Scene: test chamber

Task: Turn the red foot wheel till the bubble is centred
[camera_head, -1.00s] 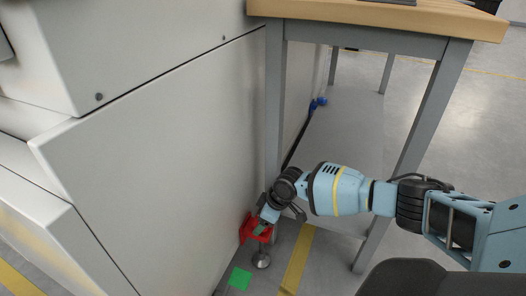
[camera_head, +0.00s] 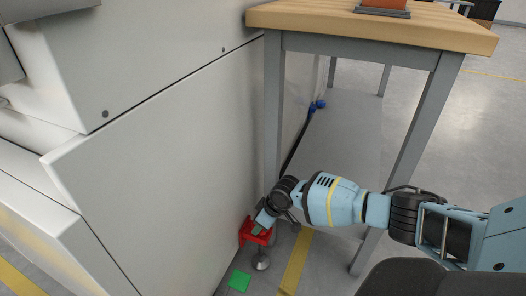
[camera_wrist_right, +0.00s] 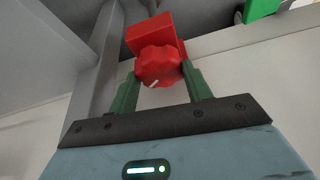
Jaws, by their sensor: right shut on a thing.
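The red foot wheel (camera_wrist_right: 158,66) has a scalloped rim and a short white mark low on its face in the right wrist view. My right gripper (camera_wrist_right: 160,82) has its two green fingers on either side of the wheel, shut on it. A red block (camera_wrist_right: 150,32) sits just behind the wheel. In the head view the red foot assembly (camera_head: 250,230) is low against the white cabinet, above a round metal foot (camera_head: 261,263), with my right gripper (camera_head: 262,228) at it. The wheel itself is mostly hidden there. No bubble is visible. My left gripper is out of view.
The white cabinet (camera_head: 160,150) rises close on the left. A wooden-topped table (camera_head: 370,28) with grey legs stands over and beside my right arm. A green square (camera_head: 239,280) and yellow tape (camera_head: 296,262) mark the floor. An orange object (camera_head: 385,4) is on the table.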

